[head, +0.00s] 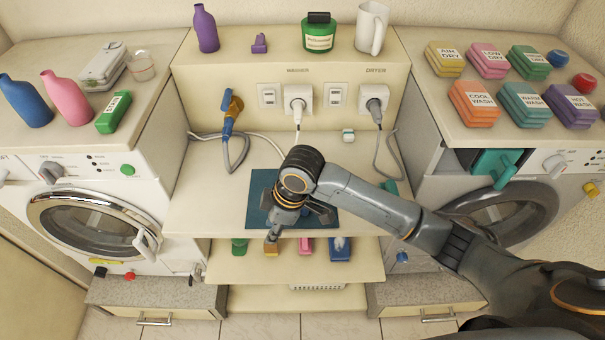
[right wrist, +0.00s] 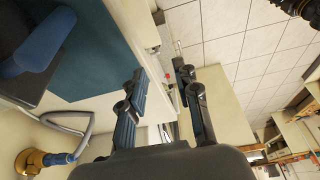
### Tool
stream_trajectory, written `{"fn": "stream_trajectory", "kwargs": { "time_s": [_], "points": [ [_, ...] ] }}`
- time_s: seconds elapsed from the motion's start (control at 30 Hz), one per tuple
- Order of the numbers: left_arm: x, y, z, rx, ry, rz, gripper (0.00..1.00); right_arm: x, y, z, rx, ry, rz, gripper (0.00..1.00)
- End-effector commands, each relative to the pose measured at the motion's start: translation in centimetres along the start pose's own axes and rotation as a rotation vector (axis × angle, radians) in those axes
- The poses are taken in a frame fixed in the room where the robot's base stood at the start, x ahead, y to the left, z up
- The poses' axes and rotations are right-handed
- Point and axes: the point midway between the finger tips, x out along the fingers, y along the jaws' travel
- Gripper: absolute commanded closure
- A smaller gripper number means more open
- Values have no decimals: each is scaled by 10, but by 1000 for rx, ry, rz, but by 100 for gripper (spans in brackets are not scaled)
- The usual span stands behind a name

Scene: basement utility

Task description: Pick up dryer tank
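The dryer (head: 498,205) is the front-loading machine at the right in the head view. A teal tank-like part with a handle (head: 497,163) sits in the slot at the upper left of its front panel, seemingly the dryer tank. My right gripper (head: 297,222) is well left of it, pointing down over the front of the middle counter and a dark teal mat (head: 257,197). In the right wrist view my right gripper (right wrist: 161,72) has its fingers apart with nothing between them. A blue rounded part (right wrist: 42,45) shows by the mat there; I cannot tell what it is. My left gripper is out of view.
The washer (head: 95,220) stands at the left. Plugs (head: 298,97) and cables rise behind the middle counter. A shelf below it (head: 222,262) holds several small coloured items. The counter's left part is mostly clear.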

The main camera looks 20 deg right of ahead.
Motion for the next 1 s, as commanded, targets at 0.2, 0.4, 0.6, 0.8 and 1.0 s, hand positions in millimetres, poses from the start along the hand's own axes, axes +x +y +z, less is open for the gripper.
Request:
{"fn": "stream_trajectory", "kwargs": {
  "time_s": [0.2,0.4,0.6,0.8,1.0],
  "points": [
    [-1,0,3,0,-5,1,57,-59,50,17,-185,-178,-22,68],
    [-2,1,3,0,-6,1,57,-100,75,35,-239,-277,-50,68],
    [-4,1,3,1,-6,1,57,-105,81,44,-247,-305,-65,68],
    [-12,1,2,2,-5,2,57,-70,80,55,-246,-306,-66,68],
    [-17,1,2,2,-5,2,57,-39,79,64,-248,-304,-65,68]
  ]
}}
